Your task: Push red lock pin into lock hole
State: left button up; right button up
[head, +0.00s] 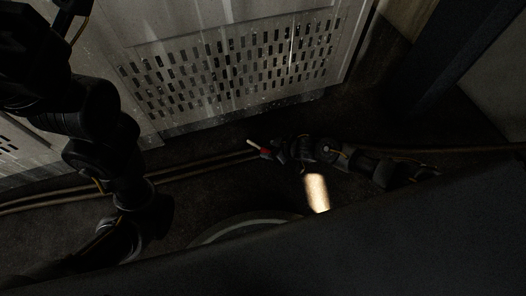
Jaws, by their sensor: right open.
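The lock pin has a red part (264,151) and a thin pale rod (253,144) that points up and left. It shows near the middle of the head view. My right gripper (271,152) is open, with its fingertips right at the red part. Whether the fingers touch the pin is too small and dark to tell. My left arm runs down the left side, and I cannot make out its gripper. I cannot make out a lock hole.
A pale panel with rows of slots (230,75) stands behind. Cables (190,175) run across the dark floor. A curved pale rim (235,226) shows at the bottom middle. A large dark slanted surface (400,250) blocks the lower right. A bright light patch (317,192) lies below my right arm.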

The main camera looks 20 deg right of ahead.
aim_at(264, 149)
jog(key=b+x, duration=0.2)
jog(key=x, duration=0.1)
jog(key=shift+w+a+f, duration=0.1)
jog(key=shift+a+f, duration=0.05)
jog(key=shift+f, duration=0.25)
jog(key=shift+r, duration=0.1)
jog(key=shift+c, duration=0.2)
grip_shut()
jog(key=shift+r, duration=0.1)
